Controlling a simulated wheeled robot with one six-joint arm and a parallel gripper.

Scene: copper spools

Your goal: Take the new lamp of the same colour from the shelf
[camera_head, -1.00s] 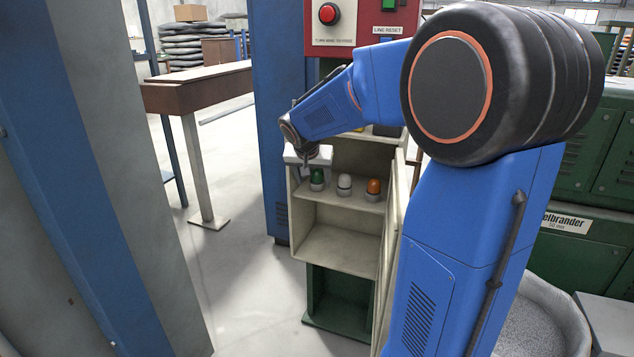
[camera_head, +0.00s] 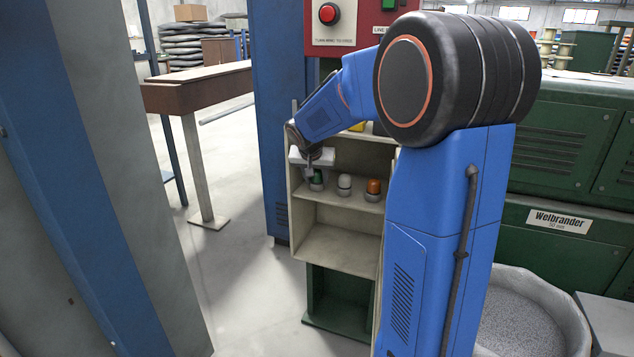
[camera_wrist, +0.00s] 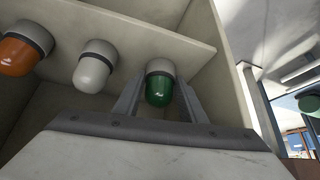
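Three domed lamps with grey bases stand in a row on the cream shelf (camera_head: 340,204): a green lamp (camera_head: 317,180), a white lamp (camera_head: 344,183) and an orange lamp (camera_head: 373,187). In the wrist view the white lamp (camera_wrist: 94,68) and the orange lamp (camera_wrist: 22,52) are to the left of the green lamp (camera_wrist: 159,88). My gripper (camera_wrist: 160,84) is open, with one finger on each side of the green lamp. Narrow gaps seem to show between fingers and lamp. In the head view my gripper (camera_head: 311,172) partly hides the green lamp.
The shelf's side wall (camera_wrist: 225,60) stands close beside the green lamp. The lower shelf compartment (camera_head: 340,245) looks empty. A red control panel (camera_head: 345,22) with a red button is behind the shelf. A blue pillar (camera_head: 280,120) stands left of it.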

